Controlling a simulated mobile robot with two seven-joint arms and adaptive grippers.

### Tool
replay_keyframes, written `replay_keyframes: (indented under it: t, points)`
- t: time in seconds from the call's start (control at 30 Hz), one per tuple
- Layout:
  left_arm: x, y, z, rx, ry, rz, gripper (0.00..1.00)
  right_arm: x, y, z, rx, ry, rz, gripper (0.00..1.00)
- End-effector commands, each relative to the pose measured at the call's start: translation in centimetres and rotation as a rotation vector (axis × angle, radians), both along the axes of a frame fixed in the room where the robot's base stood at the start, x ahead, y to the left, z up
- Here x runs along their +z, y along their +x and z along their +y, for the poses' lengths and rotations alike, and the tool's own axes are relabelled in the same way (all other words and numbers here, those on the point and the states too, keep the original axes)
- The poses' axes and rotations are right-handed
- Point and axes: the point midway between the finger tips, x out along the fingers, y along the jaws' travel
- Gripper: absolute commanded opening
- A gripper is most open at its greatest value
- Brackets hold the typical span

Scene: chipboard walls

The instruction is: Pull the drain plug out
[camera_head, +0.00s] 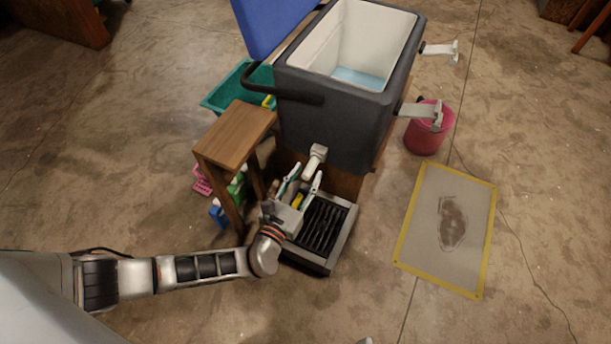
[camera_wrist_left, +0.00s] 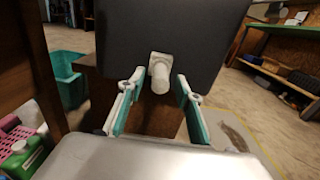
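The white drain plug (camera_head: 316,160) sticks out low on the front wall of the dark grey cooler (camera_head: 340,125). In the left wrist view the plug (camera_wrist_left: 160,72) is seated in the cooler wall (camera_wrist_left: 205,40). My left gripper (camera_head: 303,181) is open, just in front of and below the plug in the head view. In the left wrist view its two green-and-white fingers (camera_wrist_left: 159,88) stand apart on either side of the plug, with a gap on each side. I cannot tell how far they reach along it.
A black-grated tray (camera_head: 346,218) lies on the floor below. A wooden stool (camera_head: 237,135) stands close left of my gripper, with a teal crate (camera_head: 222,100) behind. A pink bucket (camera_head: 425,138) and a yellow-edged mat (camera_head: 415,225) lie right. The cooler's blue lid (camera_head: 270,20) is open.

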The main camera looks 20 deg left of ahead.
Motion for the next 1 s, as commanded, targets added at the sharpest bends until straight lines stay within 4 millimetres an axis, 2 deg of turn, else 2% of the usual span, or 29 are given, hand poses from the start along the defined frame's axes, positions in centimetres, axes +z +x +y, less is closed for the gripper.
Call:
replay_keyframes:
  t: [0.13,0.2,0.27,0.5,1.0]
  points:
    - [0.0,0.0,0.0,0.0,0.0,-0.001,0.32,0.0,0.0,0.1,0.0,0.001,0.0,0.4]
    - [0.0,0.0,0.0,0.0,0.0,-0.001,0.14,0.1,0.0,0.1,0.001,0.002,0.0,0.4]
    - [0.0,0.0,0.0,0.0,0.0,-0.001,0.0,0.1,0.0,0.1,0.001,0.003,0.0,0.4]
    - [0.1,-0.1,0.0,0.0,0.0,-0.001,0.0,0.1,0.0,0.1,0.001,0.003,-0.001,0.4]
    - [0.1,-1.9,0.1,0.0,0.0,-0.002,0.0,0.6,0.2,0.1,0.0,0.003,-0.011,0.4]
